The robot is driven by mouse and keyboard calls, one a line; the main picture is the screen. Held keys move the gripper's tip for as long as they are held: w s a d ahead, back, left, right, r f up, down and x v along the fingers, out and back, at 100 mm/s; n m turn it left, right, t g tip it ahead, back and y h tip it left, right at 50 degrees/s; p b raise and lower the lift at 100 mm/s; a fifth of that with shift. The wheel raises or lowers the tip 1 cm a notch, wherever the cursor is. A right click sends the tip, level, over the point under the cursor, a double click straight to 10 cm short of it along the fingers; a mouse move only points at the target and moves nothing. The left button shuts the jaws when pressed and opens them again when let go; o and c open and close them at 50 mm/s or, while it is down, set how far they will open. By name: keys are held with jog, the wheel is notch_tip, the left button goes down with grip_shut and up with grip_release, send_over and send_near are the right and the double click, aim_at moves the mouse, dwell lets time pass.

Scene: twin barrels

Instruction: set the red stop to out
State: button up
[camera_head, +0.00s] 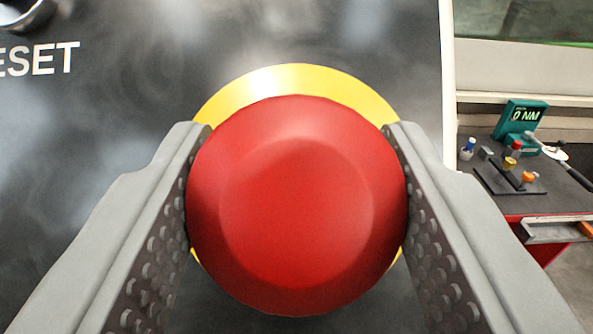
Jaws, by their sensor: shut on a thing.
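The red stop (297,205) is a round red mushroom button that fills the middle of the view. A yellow ring (295,80) shows behind it on a dark panel. My gripper (297,215) has one grey studded finger on each side of the button, and both fingers touch its rim. It is shut on the red stop. The button's stem is hidden behind its head, so I cannot tell whether it is in or out.
The dark panel (120,130) carries a RESET label (38,60) and part of a round metal fitting (25,14) at the upper left. Beyond the panel's pale right edge, a bench (575,180) holds a teal display (522,120) and several small items.

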jog(key=shift+s+r, duration=0.5)
jog(key=shift+s, duration=0.15)
jog(key=o, duration=1.3)
jog(key=shift+s, duration=0.1)
jog(key=shift+o, duration=0.2)
jog(key=s, duration=1.7)
jog(key=shift+s, duration=0.2)
